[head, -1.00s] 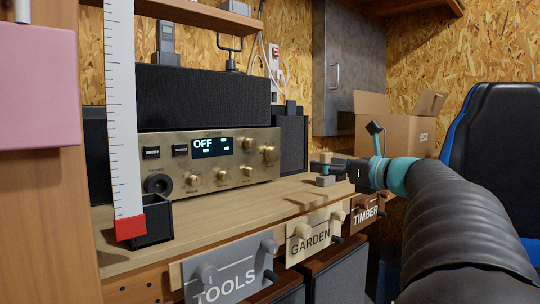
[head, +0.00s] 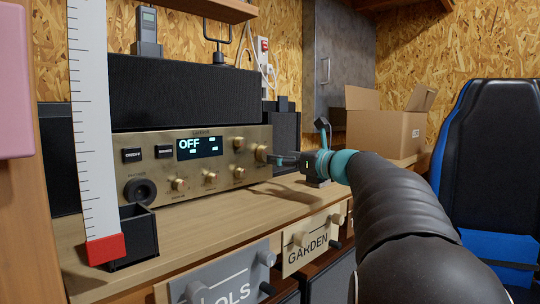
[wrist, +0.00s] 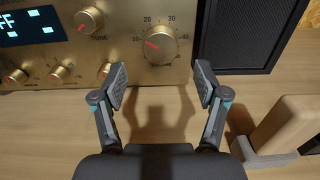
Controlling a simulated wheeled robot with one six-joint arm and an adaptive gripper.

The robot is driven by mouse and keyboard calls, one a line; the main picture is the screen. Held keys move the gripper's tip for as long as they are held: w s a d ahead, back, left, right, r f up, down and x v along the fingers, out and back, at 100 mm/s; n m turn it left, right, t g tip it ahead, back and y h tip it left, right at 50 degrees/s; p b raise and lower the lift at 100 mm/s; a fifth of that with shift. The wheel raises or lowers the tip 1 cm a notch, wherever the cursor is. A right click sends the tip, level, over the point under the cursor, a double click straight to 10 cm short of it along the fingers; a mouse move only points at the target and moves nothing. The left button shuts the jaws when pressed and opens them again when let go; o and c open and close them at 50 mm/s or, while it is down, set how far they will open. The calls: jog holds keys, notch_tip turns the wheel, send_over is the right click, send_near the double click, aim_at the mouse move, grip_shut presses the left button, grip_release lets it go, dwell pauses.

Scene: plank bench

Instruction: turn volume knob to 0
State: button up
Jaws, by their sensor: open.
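The brass amplifier (head: 215,182) stands on the plank bench, and its display (head: 200,147) reads OFF. The volume knob (head: 262,153) is the large one at the right end of its face. In the wrist view this knob (wrist: 160,44) has a numbered scale around it, and its red mark points left, near 10. My gripper (head: 284,158) is just right of the knob in the head view. In the wrist view my gripper (wrist: 160,82) is open and empty, its fingers apart below the knob on either side, not visibly touching it.
A dark speaker (wrist: 241,36) stands right of the amplifier. A wooden block in a grey holder (wrist: 285,125) is close to my right finger. Smaller knobs, one marked tune (wrist: 88,20), lie left of the volume knob. The bench top in front (head: 215,212) is clear.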

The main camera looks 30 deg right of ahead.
aim_at(265, 154)
jog(key=shift+x, duration=2.7)
jog(key=shift+d, duration=0.1)
jog(key=shift+c, duration=0.2)
jog(key=c, duration=1.1)
